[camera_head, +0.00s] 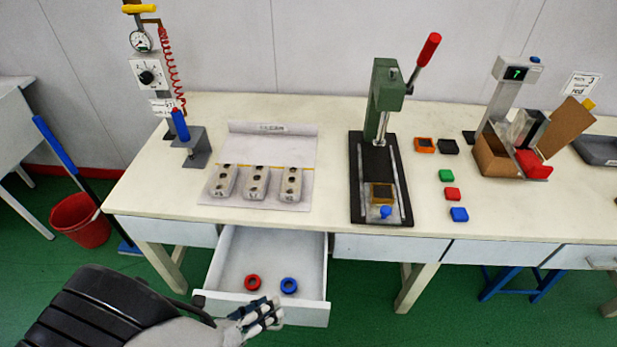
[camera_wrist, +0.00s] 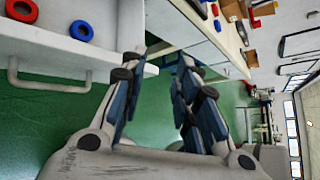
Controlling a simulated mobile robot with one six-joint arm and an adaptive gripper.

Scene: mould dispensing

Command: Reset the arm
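My gripper (camera_head: 268,314) is low at the front of the open drawer (camera_head: 228,255), near its front panel, in the head view. My arm comes in from the lower left of the head view.
A red ring (camera_head: 253,282) and a blue ring (camera_head: 289,285) lie in the drawer. The table (camera_head: 330,110) bears three grey moulds, a green lever press (camera_head: 385,95), a dispenser stand (camera_head: 195,145), small coloured blocks and a cardboard box (camera_head: 494,158). A red bucket (camera_head: 80,222) stands left.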

